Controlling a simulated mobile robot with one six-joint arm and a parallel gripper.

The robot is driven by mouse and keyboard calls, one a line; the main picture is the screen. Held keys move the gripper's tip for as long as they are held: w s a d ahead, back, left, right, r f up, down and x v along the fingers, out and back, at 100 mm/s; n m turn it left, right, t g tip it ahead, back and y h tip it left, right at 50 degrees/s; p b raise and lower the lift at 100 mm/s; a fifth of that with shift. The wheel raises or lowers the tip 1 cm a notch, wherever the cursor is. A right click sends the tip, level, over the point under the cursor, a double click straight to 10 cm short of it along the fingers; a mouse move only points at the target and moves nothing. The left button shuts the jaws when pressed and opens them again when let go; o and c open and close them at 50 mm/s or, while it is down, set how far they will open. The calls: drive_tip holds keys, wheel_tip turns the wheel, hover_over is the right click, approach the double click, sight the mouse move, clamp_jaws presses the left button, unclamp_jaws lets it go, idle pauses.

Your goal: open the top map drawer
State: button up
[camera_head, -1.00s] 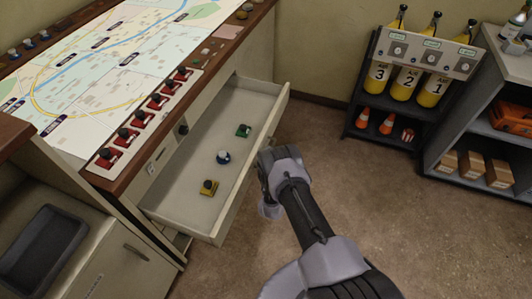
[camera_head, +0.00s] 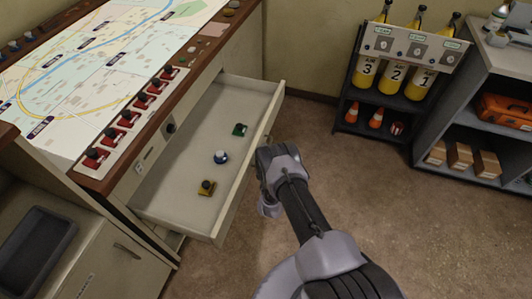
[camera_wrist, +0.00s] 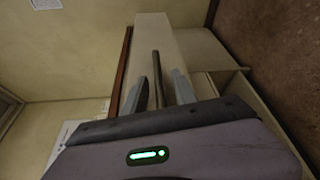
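The top map drawer (camera_head: 225,115) juts well out of the map console (camera_head: 196,72). Inside lie a green piece (camera_head: 240,130), a blue-and-white piece (camera_head: 221,157) and a yellow piece (camera_head: 207,188). My gripper (camera_head: 264,175) is at the outer side of the drawer front, whose handle is hidden in the head view. In the wrist view, my gripper's two fingers (camera_wrist: 160,88) stand apart on either side of a dark handle bar (camera_wrist: 156,62). Gaps show between bar and fingers, so the gripper looks open around it.
A rack with yellow air cylinders (camera_head: 393,76) and small cones stands at the back wall. A grey shelf (camera_head: 450,120) with boxes and an orange case is at the right. A dark tray (camera_head: 35,250) sits at lower left. The floor (camera_head: 350,190) right of the drawer is clear.

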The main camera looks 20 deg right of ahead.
drive_tip(key=p+v, duration=0.8)
drive_tip(key=v, duration=0.9)
drive_tip(key=shift+s, duration=0.25)
drive_tip(key=shift+f, duration=0.1)
